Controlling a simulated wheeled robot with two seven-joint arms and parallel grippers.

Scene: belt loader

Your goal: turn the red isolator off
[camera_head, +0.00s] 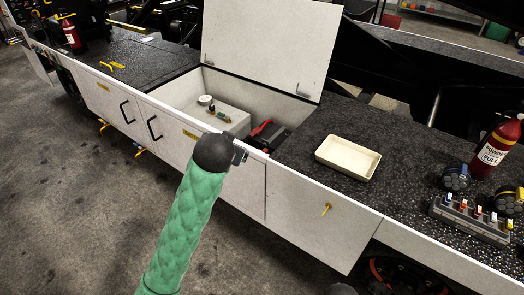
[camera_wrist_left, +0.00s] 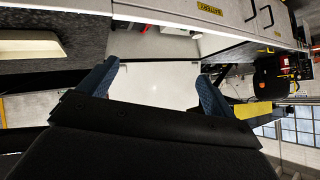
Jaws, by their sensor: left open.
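A red part (camera_head: 262,129), perhaps the red isolator, shows beside a black block (camera_head: 272,138) in the open white compartment. Its shape and switch position are too small to tell. A small red patch (camera_wrist_left: 145,28) shows at the top of the left wrist view. My left gripper (camera_head: 240,155), on the green-sleeved arm, is just outside the compartment's front wall, apart from the red part. In the left wrist view its two blue fingers (camera_wrist_left: 158,69) are spread and empty. My right gripper is not recognisable in either view.
The white lid (camera_head: 270,45) stands raised behind the compartment. Inside are a pale box (camera_head: 225,118) and a white round cap (camera_head: 205,99). A cream tray (camera_head: 348,157), a switch block (camera_head: 470,220) and a fire extinguisher (camera_head: 496,150) stand on the right deck. Open floor lies in front.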

